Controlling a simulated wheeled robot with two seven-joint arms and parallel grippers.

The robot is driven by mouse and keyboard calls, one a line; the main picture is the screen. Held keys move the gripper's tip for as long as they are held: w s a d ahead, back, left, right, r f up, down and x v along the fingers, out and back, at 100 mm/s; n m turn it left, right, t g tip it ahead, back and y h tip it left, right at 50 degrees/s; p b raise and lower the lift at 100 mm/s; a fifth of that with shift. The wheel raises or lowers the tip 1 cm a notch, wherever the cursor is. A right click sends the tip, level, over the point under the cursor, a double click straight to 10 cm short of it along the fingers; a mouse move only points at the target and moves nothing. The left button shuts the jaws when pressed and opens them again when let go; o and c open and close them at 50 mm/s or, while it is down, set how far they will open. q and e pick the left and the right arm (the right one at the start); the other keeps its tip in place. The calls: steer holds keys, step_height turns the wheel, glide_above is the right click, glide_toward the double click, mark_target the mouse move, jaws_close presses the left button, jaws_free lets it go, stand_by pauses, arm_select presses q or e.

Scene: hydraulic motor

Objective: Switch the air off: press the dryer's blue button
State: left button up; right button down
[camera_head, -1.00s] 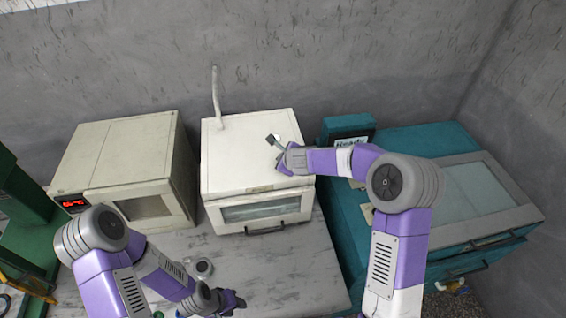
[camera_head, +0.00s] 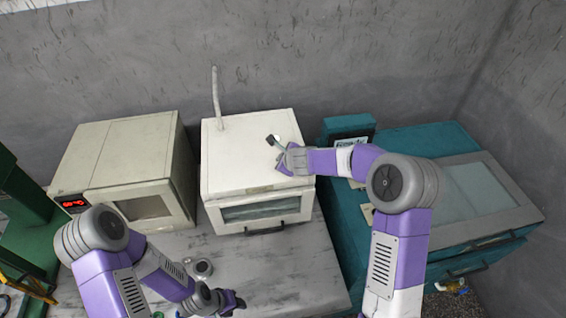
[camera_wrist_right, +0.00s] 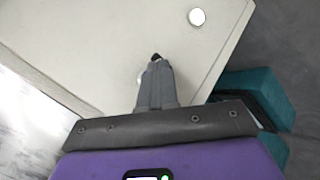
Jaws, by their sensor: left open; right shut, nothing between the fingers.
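The white dryer box (camera_head: 235,160) stands in the middle of the bench, with a bent pipe rising from its back. My right gripper (camera_head: 272,140) is over the right part of its top, fingers together and pointing at the lid. In the right wrist view the shut fingertips (camera_wrist_right: 155,58) are over the pale top (camera_wrist_right: 90,50). A small pale bluish spot shows beside the fingers, partly hidden by them. I cannot tell whether it is the blue button or whether the fingers touch it. My left gripper (camera_head: 232,304) is open and low over the bench front.
A round white disc (camera_wrist_right: 197,17) lies on the dryer's top. A beige oven (camera_head: 120,165) with a red display stands left. A teal machine (camera_head: 430,145) with a glass lid stands right. A small round metal part (camera_head: 202,268) is on the grey bench (camera_head: 290,270).

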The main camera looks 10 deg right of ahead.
stand_by(0.6)
arm_select(q)
steer(key=shift+f+b, duration=0.4)
steer(key=shift+b, duration=0.05)
arm_select(e)
steer(key=shift+f, duration=0.5)
arm_select(q)
steer(key=shift+r+p, duration=0.45)
steer(key=shift+p, duration=0.05)
arm_select(e)
steer(key=shift+r, duration=0.4)
arm_select(q)
steer(key=shift+r, duration=0.1)
arm_select(e)
steer(key=shift+r, duration=0.15)
step_height(320, 180, up, 6)
steer(key=p, duration=0.6)
arm_select(q)
step_height(320, 180, up, 6)
